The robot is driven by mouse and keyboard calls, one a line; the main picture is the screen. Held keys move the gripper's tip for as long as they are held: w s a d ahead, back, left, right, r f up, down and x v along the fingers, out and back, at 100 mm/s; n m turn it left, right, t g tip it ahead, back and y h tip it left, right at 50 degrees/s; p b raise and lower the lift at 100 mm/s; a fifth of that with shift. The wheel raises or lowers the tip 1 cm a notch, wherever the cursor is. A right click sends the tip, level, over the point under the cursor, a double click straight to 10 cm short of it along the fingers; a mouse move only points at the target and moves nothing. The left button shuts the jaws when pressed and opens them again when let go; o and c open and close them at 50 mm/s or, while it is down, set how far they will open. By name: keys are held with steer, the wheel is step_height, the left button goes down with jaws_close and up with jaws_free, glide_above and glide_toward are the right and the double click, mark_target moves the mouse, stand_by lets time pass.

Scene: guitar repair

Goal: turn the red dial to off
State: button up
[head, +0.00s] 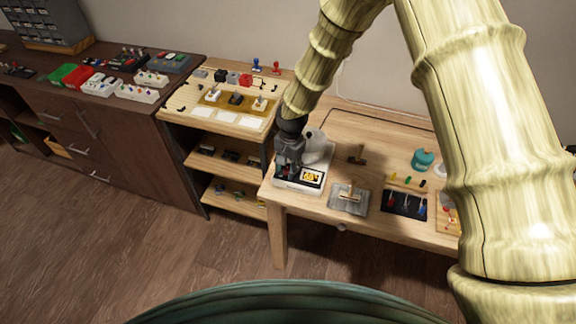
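My gripper (289,163), dark grey, points down over a white device (287,183) at the left end of the light wooden table. The device has a yellow and black panel (312,177) on its front right. A small spot of red shows at the gripper's fingertips; it may be the red dial, but the fingers hide most of it. I cannot make out its setting, nor whether the fingers touch it or are shut on it.
On the table (376,232), right of the device, are a grey metal plate with a handle (348,198), a black tray of tools (404,204) and a teal pot (423,160). A shelf unit (206,163) stands to the left. My arm crosses the right side.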

jaws_close()
steer(key=shift+n, duration=0.3)
steer(key=n+b, duration=0.1)
steer(key=n, duration=0.9)
steer(key=shift+w+n+g, duration=0.1)
steer(key=shift+n+g, duration=0.2)
steer(key=n, duration=0.6)
steer(key=shift+b, duration=0.3)
steer(key=n, duration=0.6)
steer(key=shift+n+h, duration=0.3)
steer(key=shift+n, duration=0.1)
